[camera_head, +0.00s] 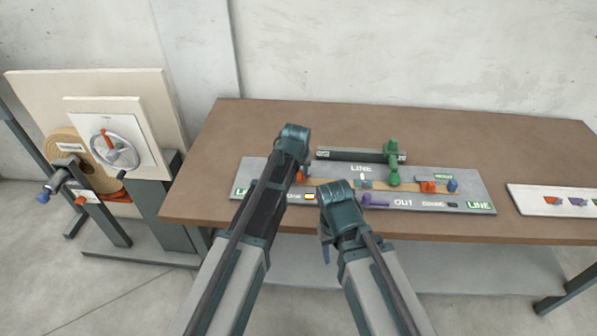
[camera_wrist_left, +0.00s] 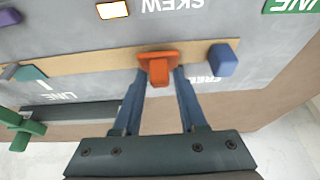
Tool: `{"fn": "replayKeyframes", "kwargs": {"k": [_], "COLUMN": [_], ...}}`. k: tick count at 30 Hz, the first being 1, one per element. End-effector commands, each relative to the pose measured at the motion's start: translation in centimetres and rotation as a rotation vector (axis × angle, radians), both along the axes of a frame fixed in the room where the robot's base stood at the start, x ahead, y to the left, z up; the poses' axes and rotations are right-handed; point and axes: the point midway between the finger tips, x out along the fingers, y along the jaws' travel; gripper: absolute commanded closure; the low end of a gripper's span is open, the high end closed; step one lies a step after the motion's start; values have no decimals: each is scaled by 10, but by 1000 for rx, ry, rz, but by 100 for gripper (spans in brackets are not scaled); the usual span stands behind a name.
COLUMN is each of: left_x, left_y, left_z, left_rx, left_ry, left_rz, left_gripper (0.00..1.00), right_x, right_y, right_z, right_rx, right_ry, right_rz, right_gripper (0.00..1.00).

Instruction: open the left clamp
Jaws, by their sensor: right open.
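The left clamp is an orange piece (camera_wrist_left: 158,68) on a tan strip. In the left wrist view it lies between the two blue fingertips of my left gripper (camera_wrist_left: 159,76), with a small gap visible beside its raised part. In the head view only a bit of the left clamp (camera_head: 302,177) shows beside my left gripper (camera_head: 299,172), which points down at the board's left part. My left arm hides much of this area. My right gripper (camera_head: 326,252) is open and empty in front of the table edge.
The grey board (camera_head: 470,193) lies on the brown table (camera_head: 240,130). A blue block (camera_wrist_left: 222,59) stands beside the left clamp. A green post (camera_head: 393,165), a second orange clamp (camera_head: 428,187) and a purple part (camera_head: 375,200) are farther right. A winder wheel (camera_head: 113,150) stands left.

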Motion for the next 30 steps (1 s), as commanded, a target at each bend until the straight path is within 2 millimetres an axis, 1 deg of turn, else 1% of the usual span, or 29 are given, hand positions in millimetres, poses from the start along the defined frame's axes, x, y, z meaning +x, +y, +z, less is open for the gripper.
{"fn": "replayKeyframes", "kwargs": {"k": [1, 5, 6, 14, 19, 23, 30], "left_x": [0, 0, 0, 0, 5, 10, 22], "left_y": [0, 0, 0, 0, 0, 0, -1], "left_z": [0, 0, 0, 0, 2, 5, 6], "left_rx": [0, 0, 0, 0, 1, 1, 1], "left_ry": [0, 0, 0, 3, 42, 112, 304], "left_rz": [0, 0, 0, 0, 1, 2, 1], "left_gripper": [70, 93, 100, 100, 100, 100, 100], "right_x": [0, 0, 0, 0, 0, 0, 0], "right_y": [0, 0, 0, 0, 0, 0, 0], "right_z": [0, 0, 0, 0, 6, 13, 22], "right_rx": [0, 0, 0, 0, 0, 0, 0], "right_ry": [0, 0, 0, 0, 0, 0, 0], "right_rz": [0, 0, 0, 0, 0, 0, 0], "right_gripper": [50, 50, 50, 50, 50, 50, 50]}}
